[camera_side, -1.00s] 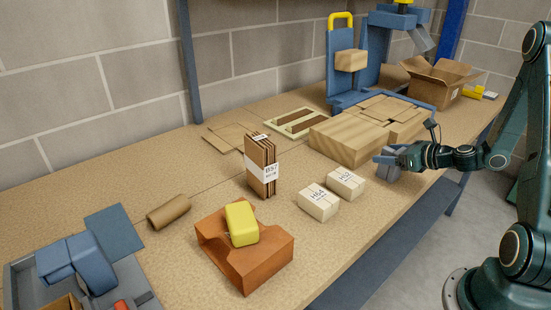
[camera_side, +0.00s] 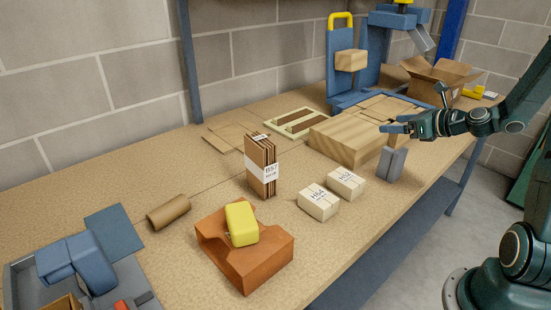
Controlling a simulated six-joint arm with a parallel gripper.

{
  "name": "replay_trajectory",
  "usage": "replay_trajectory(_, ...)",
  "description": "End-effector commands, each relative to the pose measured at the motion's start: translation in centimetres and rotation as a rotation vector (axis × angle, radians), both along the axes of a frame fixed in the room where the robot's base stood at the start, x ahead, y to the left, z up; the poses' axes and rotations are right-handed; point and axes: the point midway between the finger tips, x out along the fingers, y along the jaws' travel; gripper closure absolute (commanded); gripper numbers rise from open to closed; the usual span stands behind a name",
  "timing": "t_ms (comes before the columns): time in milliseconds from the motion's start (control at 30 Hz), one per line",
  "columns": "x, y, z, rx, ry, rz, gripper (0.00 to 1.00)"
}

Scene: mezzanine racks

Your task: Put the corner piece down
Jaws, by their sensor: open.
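The corner piece (camera_side: 391,165) is a grey, angled upright block. It stands on the table near the right-hand edge, just right of the wooden block and behind the small white boxes. My gripper (camera_side: 384,131) is open and empty. It is above the corner piece and apart from it, with its fingers pointing left over the wooden block's right end.
A wooden block (camera_side: 345,143) with flat pieces lies behind the corner piece. Two white boxes (camera_side: 318,202) (camera_side: 346,183) stand in front. An open cardboard box (camera_side: 436,84) and a blue stand (camera_side: 341,85) are at the back. Bare table lies along the front right edge.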

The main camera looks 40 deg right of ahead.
Motion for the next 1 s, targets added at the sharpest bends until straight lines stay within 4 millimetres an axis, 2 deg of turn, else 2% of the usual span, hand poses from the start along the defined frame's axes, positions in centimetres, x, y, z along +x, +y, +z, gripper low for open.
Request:
replay_trajectory(600,0.0,0.0,7.7,-0.005,-0.003,0.000,0.25)
replay_trajectory(800,0.0,0.0,9.2,-0.003,-0.001,-0.001,0.25)
replay_trajectory(1000,0.0,0.0,9.6,0.001,0.000,-0.001,0.25)
